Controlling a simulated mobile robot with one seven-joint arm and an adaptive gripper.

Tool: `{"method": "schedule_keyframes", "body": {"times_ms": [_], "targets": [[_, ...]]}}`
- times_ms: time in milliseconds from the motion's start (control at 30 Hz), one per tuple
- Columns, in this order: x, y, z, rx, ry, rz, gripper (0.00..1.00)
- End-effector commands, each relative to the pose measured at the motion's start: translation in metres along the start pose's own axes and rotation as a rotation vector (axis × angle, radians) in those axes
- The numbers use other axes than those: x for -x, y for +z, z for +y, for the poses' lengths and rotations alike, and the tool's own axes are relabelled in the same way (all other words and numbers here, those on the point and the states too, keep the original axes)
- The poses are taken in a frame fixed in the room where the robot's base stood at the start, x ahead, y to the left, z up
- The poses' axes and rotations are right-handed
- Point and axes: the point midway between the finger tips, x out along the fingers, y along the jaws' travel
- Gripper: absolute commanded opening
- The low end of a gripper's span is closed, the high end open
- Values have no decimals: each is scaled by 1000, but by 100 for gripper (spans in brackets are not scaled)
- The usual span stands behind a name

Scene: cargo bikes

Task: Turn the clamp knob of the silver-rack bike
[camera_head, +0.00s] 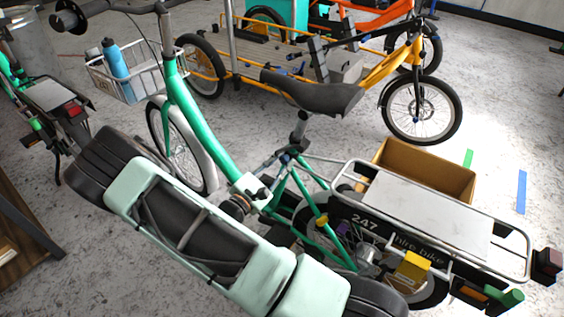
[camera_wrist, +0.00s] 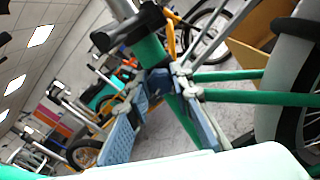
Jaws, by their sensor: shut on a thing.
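The silver-rack bike has a green frame (camera_head: 195,120), a black saddle (camera_head: 315,95) and a silver rear rack (camera_head: 430,205). In the wrist view, its green seat tube (camera_wrist: 148,50) carries a black clamp collar (camera_wrist: 132,27) at the top, below the silver seat post. My gripper (camera_head: 286,160) is at the seat tube under the saddle. In the wrist view my gripper (camera_wrist: 161,80) has its blue-grey fingers closed around a small dark part in front of the tube, which looks like the clamp knob. The fingertips hide most of this part, so its turn angle cannot be read.
A brown box (camera_head: 425,172) stands behind the rack. A yellow-orange cargo bike (camera_head: 400,65) is at the back. A wire basket (camera_head: 125,78) with a blue bottle (camera_head: 116,60) is at the front of the green bike.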

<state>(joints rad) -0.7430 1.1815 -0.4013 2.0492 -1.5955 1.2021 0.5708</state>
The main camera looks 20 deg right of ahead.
Motion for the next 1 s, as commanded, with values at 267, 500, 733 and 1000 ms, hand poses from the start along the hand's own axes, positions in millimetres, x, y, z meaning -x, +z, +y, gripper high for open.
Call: {"method": "schedule_keyframes", "body": {"times_ms": [267, 500, 733, 1000], "targets": [[0, -1, -1, -157, 0, 1, 0], [0, -1, -1, -224, 0, 1, 0], [0, -1, -1, -235, 0, 2, 0], [1, -1, -1, -234, 0, 2, 26]]}}
